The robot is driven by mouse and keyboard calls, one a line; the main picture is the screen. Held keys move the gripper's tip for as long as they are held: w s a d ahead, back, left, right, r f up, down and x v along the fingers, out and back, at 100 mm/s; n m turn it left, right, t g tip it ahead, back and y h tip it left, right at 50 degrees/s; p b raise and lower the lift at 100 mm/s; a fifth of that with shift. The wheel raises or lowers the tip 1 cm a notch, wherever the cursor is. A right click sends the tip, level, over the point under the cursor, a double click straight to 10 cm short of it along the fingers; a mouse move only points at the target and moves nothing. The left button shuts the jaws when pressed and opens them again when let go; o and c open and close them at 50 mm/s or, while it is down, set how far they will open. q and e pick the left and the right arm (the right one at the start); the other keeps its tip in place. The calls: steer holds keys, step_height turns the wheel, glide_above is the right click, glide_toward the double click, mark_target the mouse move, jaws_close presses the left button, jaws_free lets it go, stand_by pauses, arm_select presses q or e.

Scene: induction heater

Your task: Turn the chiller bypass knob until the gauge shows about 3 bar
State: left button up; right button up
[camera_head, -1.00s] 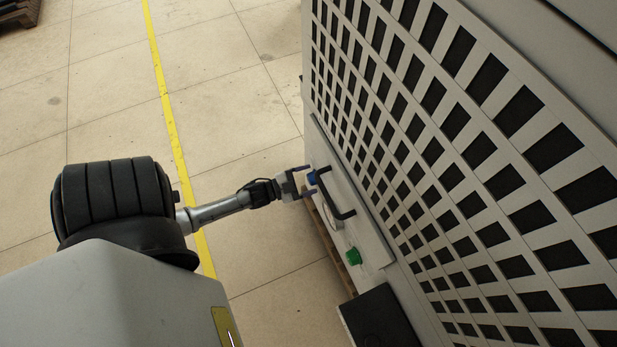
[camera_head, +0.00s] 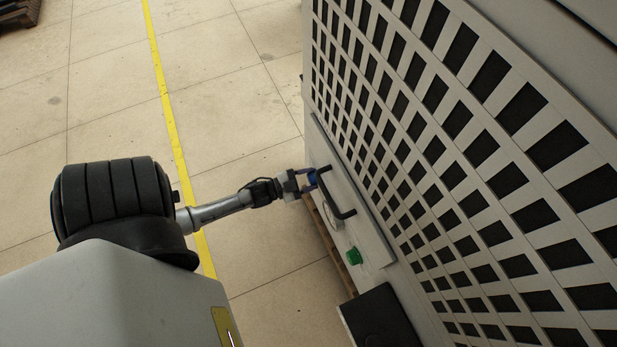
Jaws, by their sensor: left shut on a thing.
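A blue knob (camera_head: 312,178) sits on the panel of the grey chiller cabinet (camera_head: 350,232), beside the top end of a black bar handle. My left gripper (camera_head: 308,180) is at the blue knob, its fingers on either side of it and shut on it. A round gauge (camera_head: 334,218) is partly seen edge-on behind the handle, and its reading cannot be made out. My right gripper is not in view.
The black handle (camera_head: 342,213) stands out close to my left gripper. A green knob (camera_head: 354,256) is lower on the panel. A black box (camera_head: 380,318) is at the bottom. Open tiled floor with a yellow line (camera_head: 165,95) lies left.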

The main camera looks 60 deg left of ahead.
arm_select(q)
steer(key=n+p, duration=0.2)
steer(key=n, duration=0.1)
steer(key=shift+r+p, duration=0.2)
steer(key=shift+p, duration=0.2)
steer(key=n+p, duration=0.1)
steer(key=n, duration=0.1)
steer(key=shift+n, duration=0.4)
steer(key=n+p, duration=0.1)
steer(key=n, duration=0.1)
steer(key=shift+a+f+n+t, duration=0.1)
steer(key=shift+f+n+t, duration=0.05)
steer(key=shift+n+t, duration=0.25)
steer(key=n+p, duration=0.1)
steer(key=n, duration=0.4)
steer(key=shift+f+y, duration=0.1)
steer(key=shift+y, duration=0.3)
steer(key=n, duration=0.3)
steer(key=n+y, duration=0.1)
steer(key=n, duration=0.2)
steer(key=shift+f+t+p, duration=0.1)
steer(key=shift+t+p, duration=0.2)
steer(key=shift+p, duration=0.1)
